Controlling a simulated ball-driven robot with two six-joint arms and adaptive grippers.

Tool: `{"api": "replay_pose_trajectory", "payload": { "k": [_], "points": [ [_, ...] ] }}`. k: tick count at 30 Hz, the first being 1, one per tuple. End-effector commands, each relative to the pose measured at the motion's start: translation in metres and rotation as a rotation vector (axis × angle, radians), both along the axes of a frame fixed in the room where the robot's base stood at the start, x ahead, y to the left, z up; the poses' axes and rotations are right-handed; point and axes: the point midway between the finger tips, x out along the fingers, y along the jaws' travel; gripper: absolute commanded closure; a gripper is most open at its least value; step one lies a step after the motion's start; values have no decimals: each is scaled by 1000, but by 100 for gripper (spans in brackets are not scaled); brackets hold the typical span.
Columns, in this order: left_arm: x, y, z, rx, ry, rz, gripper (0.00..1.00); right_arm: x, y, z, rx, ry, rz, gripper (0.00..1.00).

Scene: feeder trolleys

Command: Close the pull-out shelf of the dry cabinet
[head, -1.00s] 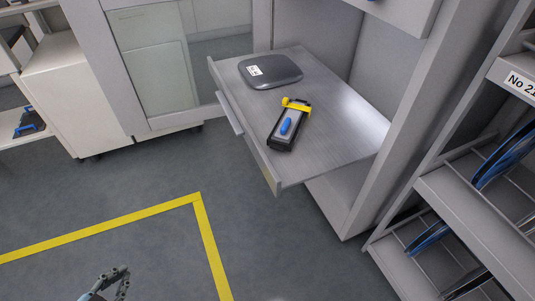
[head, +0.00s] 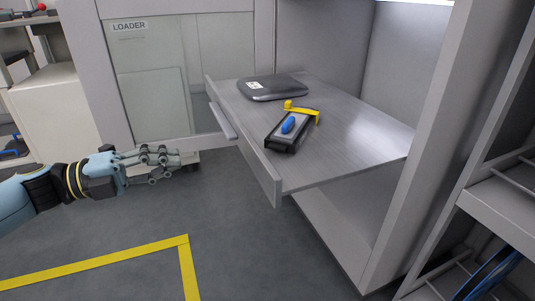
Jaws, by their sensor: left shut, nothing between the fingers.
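The pull-out shelf (head: 345,138) juts out of the grey dry cabinet (head: 432,120), open toward the left. Its front panel (head: 245,150) carries a bar handle (head: 221,120). On the shelf lie a dark flat case (head: 272,88) with a white label and a black device (head: 291,128) with a blue part and a yellow piece. My left gripper (head: 178,163) is shut and empty, to the left of the shelf front, apart from it in the picture. My right gripper is out of view.
A cabinet with a glass door marked LOADER (head: 150,80) stands behind on the left. A rack (head: 505,205) with blue reels is at the right. The grey floor (head: 235,235) before the shelf is clear, with yellow tape (head: 110,263) on it.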

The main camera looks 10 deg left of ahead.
Motion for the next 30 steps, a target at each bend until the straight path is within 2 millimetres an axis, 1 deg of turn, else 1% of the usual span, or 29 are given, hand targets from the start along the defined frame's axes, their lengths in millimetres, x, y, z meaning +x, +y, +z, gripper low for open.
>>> {"api": "replay_pose_trajectory", "payload": {
  "k": [5, 12, 18, 24, 30],
  "points": [
    [15, -23, -2, -5, -2, 1, 100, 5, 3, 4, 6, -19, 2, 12],
    [45, -66, -3, -6, 0, 2, 100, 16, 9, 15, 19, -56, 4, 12],
    [64, -95, -3, -5, 2, 2, 100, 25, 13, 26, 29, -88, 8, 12],
    [74, -110, -2, -3, 2, 2, 100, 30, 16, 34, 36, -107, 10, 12],
    [75, -112, -1, -3, 2, 2, 100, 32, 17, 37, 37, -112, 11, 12]
  ]
}}
